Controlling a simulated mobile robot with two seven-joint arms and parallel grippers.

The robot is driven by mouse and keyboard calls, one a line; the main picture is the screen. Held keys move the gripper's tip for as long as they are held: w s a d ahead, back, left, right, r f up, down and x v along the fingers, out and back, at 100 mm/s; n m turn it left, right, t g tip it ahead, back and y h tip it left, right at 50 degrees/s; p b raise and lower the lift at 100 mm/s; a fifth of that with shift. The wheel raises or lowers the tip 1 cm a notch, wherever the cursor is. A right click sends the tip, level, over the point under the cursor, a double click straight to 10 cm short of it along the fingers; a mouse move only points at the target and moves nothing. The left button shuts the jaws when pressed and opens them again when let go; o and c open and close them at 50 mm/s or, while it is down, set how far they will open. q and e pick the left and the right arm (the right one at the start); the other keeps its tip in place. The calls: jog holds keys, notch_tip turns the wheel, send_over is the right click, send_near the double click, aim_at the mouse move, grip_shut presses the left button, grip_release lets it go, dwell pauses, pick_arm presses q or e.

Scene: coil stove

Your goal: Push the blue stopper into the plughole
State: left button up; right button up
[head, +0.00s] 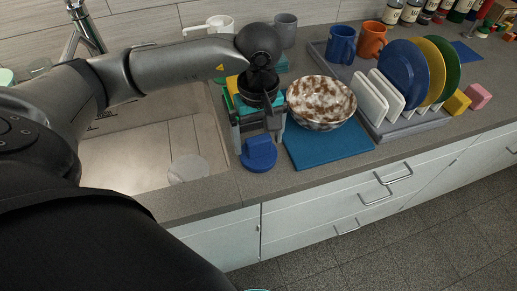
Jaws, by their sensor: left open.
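The blue stopper (259,155) rests on the grey counter near its front edge, just right of the sink. My left gripper (258,142) points down over it, open, with one finger at each side of the stopper's far part. I cannot tell whether the fingers touch it. The sink (130,160) lies to the left, partly hidden by my left arm. A pale round disc (187,168) at the sink's near right looks like the plughole, but its detail is too faint to be sure. My right gripper is not in view.
A brown-and-white bowl (320,102) stands on a blue mat (330,148) right of the gripper. A rack (397,128) with plates and mugs is farther right. The counter's front edge is close.

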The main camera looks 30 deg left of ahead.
pick_arm(q)
notch_tip(320, 180, down, 2)
jog(key=shift+r, duration=0.1)
jog(key=c, duration=1.4)
